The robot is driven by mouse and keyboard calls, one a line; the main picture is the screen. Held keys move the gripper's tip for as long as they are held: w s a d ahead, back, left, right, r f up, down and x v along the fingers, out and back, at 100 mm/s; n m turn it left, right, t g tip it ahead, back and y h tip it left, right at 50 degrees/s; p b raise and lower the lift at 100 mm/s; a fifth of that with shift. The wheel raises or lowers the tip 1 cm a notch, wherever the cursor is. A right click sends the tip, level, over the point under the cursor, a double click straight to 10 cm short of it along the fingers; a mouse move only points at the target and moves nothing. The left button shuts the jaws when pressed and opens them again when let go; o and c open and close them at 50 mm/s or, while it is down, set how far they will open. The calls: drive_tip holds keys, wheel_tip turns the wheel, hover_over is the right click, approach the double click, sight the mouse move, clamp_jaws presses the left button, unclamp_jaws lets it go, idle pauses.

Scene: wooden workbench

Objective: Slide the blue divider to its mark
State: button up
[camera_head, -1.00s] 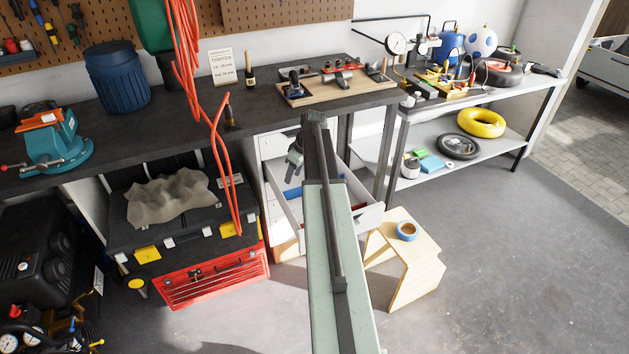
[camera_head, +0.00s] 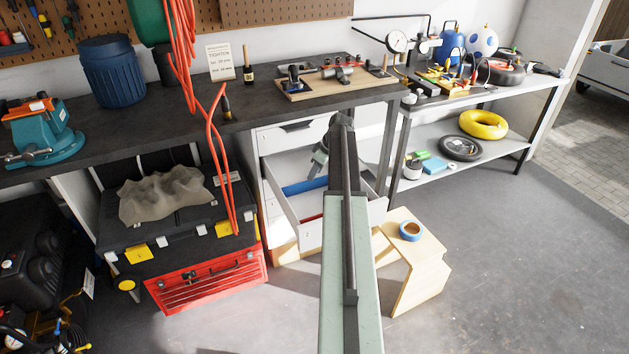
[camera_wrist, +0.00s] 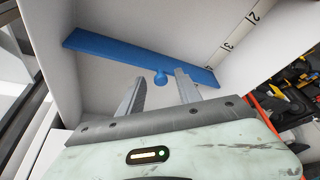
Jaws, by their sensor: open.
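The blue divider (camera_head: 304,186) lies across the inside of the open white drawer (camera_head: 285,213). In the wrist view the blue divider (camera_wrist: 120,55) is a long bar with a round blue knob (camera_wrist: 160,78) on its near side. My gripper (camera_wrist: 156,88) is open, with its two fingers on either side of the knob and not visibly closed on it. In the head view my gripper (camera_head: 318,162) reaches down into the drawer, and my arm hides the drawer's right part.
The dark workbench top (camera_head: 190,125) overhangs the drawer. A wooden step stool (camera_head: 425,270) with a blue tape roll (camera_head: 410,231) stands right of the drawer. A red toolbox (camera_head: 210,282) stands to the left. An orange hose (camera_head: 222,170) hangs in front of the bench.

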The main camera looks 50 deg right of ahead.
clamp_jaws()
idle(1.5)
